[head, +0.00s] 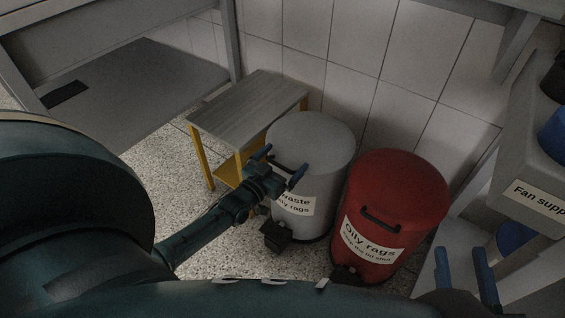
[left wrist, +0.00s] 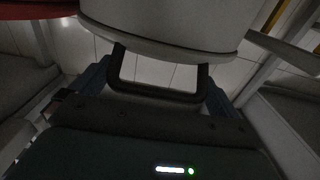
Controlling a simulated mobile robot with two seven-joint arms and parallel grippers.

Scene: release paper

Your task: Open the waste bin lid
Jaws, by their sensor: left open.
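The grey waste bin (head: 318,205), labelled "Waste oily rags", stands on the floor with its lid (head: 312,137) shut. A dark loop handle sticks out from its front; the handle (left wrist: 157,95) shows clearly in the left wrist view under the pale bin rim (left wrist: 165,45). My left gripper (head: 281,164) is open at this handle, with one blue finger on each side of it. The fingers look wider than the handle; contact is not clear. My right gripper (head: 464,258) is at the lower right, its two blue fingers apart and nothing visible between them.
A red bin (head: 402,195) labelled "Oily rags" stands close to the right, lid shut. A small wood-topped table (head: 245,108) with yellow legs stands behind left. A grey labelled box (head: 535,165) is at the right. Speckled floor (head: 165,168) is open at the left.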

